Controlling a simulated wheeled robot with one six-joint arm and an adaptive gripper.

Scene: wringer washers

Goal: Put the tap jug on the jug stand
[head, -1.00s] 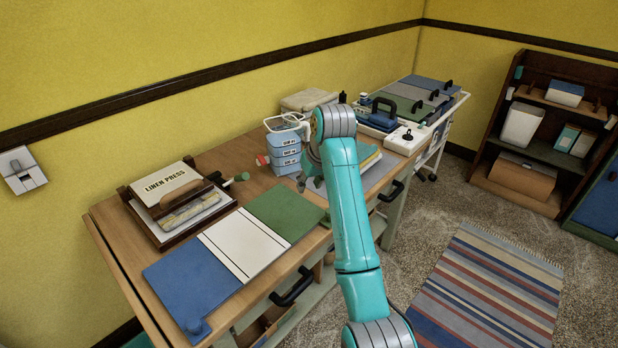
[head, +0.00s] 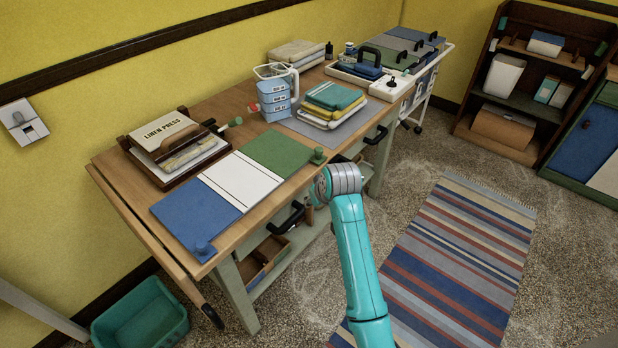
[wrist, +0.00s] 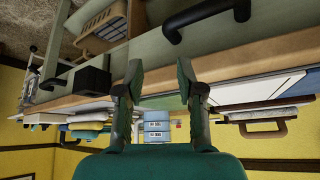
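A pale-blue tiered vessel (head: 275,98) with a clear top, a white handle and a red knob on its left side stands upright on the wooden bench; it may be the tap jug. It also shows upside down in the wrist view (wrist: 157,131), beyond my fingers. I cannot pick out a jug stand with certainty. My gripper (wrist: 160,78) is open and empty, its two fingers apart, near the bench's front edge. In the head view my arm's end hides most of it.
The bench (head: 130,170) also bears a linen press (head: 170,145), blue, white and green panels (head: 240,180), and folded cloths (head: 332,97) on a grey mat. Black handles (head: 288,218) stick out at its front. A teal tub (head: 140,315) and striped rug (head: 450,255) lie on the floor.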

